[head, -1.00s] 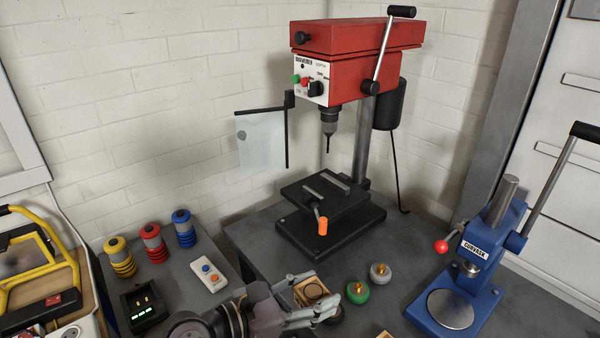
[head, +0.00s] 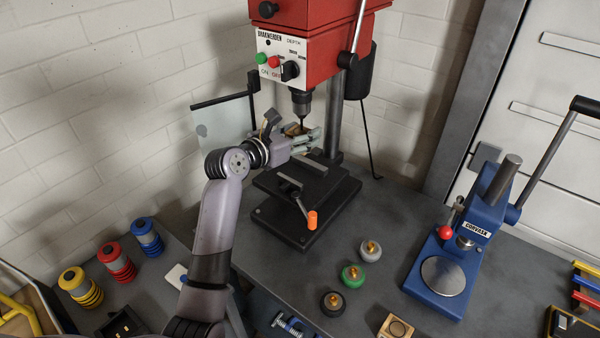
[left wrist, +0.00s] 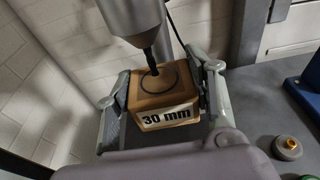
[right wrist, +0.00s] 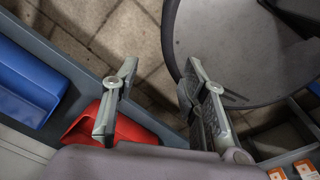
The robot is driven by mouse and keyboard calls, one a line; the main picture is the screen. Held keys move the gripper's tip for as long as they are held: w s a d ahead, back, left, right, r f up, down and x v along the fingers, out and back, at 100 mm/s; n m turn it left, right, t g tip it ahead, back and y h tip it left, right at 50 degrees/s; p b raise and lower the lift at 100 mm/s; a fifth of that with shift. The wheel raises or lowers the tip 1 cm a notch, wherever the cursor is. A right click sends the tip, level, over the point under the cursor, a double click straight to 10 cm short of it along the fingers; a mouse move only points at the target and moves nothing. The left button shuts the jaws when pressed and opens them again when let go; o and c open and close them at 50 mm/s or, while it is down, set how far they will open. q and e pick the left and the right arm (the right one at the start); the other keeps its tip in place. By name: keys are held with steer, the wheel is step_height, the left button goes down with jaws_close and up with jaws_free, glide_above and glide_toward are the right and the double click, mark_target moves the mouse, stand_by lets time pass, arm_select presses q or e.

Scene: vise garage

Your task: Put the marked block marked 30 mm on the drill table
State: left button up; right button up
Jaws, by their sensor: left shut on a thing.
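The wooden block marked 30 mm (left wrist: 165,118) is between the fingers of my left gripper (left wrist: 163,95), its label towards the wrist camera. In the head view, my left gripper (head: 306,139) is shut on this block (head: 293,129) under the drill chuck (head: 302,103), over the rear part of the black drill table (head: 322,179). The block looks level and raised above the table; its underside is hidden. The drill bit (left wrist: 151,60) hangs over the block's top; I cannot tell whether they touch. My right gripper (right wrist: 160,85) is open and empty in the right wrist view.
A clear guard (head: 226,130) stands left of the chuck. An orange-handled crank (head: 312,220) sticks out in front. Several knobbed weights (head: 350,275), another wooden block (head: 396,327) and a blue press (head: 445,265) are to the right.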

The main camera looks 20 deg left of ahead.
arm_select(q)
glide_above(300, 176)
step_height(300, 176, down, 5)
steer(key=shift+w+f, duration=0.1)
steer(key=shift+f, duration=0.3)
step_height(300, 176, down, 4)
arm_select(e)
steer(key=shift+w+a+r, duration=0.25)
steer(key=shift+w+a, duration=0.25)
steer(key=shift+a, duration=0.25)
steer(key=shift+d, duration=0.1)
arm_select(q)
steer(key=shift+f, duration=0.1)
steer(key=o, duration=1.2)
steer(key=shift+c, duration=0.2)
arm_select(e)
steer(key=shift+d, duration=0.3)
